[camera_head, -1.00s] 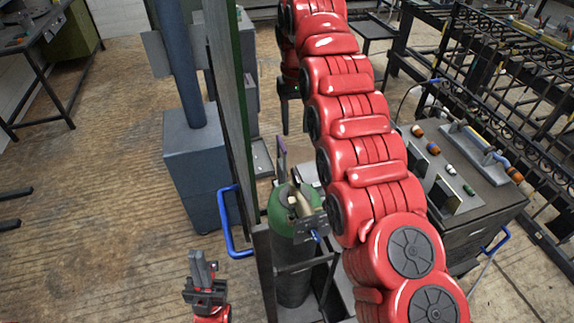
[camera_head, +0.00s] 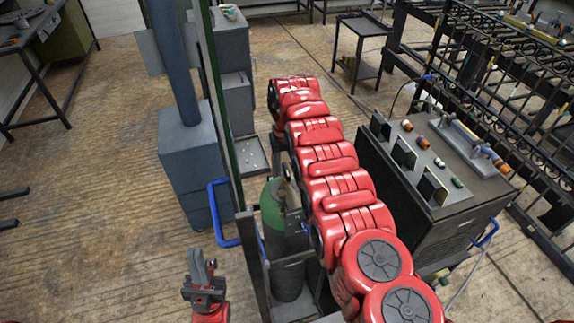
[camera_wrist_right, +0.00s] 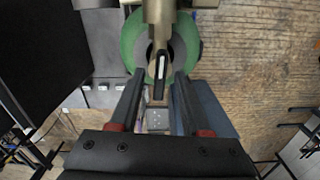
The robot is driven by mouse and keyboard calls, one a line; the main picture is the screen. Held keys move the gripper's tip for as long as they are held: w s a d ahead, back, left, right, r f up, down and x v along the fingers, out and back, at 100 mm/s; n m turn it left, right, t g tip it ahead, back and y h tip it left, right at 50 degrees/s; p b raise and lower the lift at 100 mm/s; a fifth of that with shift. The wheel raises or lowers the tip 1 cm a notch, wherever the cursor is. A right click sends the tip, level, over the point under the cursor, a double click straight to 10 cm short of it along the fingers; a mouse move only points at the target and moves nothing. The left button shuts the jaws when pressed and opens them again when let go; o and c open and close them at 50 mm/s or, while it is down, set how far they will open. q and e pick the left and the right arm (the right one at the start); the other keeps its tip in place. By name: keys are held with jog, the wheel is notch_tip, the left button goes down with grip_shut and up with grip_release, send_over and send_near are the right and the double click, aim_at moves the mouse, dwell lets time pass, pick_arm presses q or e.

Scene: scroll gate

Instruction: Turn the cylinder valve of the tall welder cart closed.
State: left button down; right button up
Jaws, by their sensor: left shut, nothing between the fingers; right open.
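The green-topped grey gas cylinder (camera_head: 272,208) stands upright in the dark frame of the cart (camera_head: 249,258), partly hidden behind my right arm in the head view. In the right wrist view, the cylinder's green shoulder (camera_wrist_right: 132,42) and its brass valve (camera_wrist_right: 158,12) are at the top middle. A narrow dark handle with a pale strip (camera_wrist_right: 161,66) lies between the fingertips of my right gripper (camera_wrist_right: 158,78). The fingers are open, one on each side; contact is not visible. My left gripper (camera_head: 203,268) is shut and empty, low in the head view, left of the cart.
A blue handle (camera_head: 216,212) sticks out left of the cart frame. A blue-grey column machine (camera_head: 190,155) stands behind it. A dark cabinet with knobs on top (camera_head: 440,205) is right of my arm.

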grip_shut()
dwell(0.4)
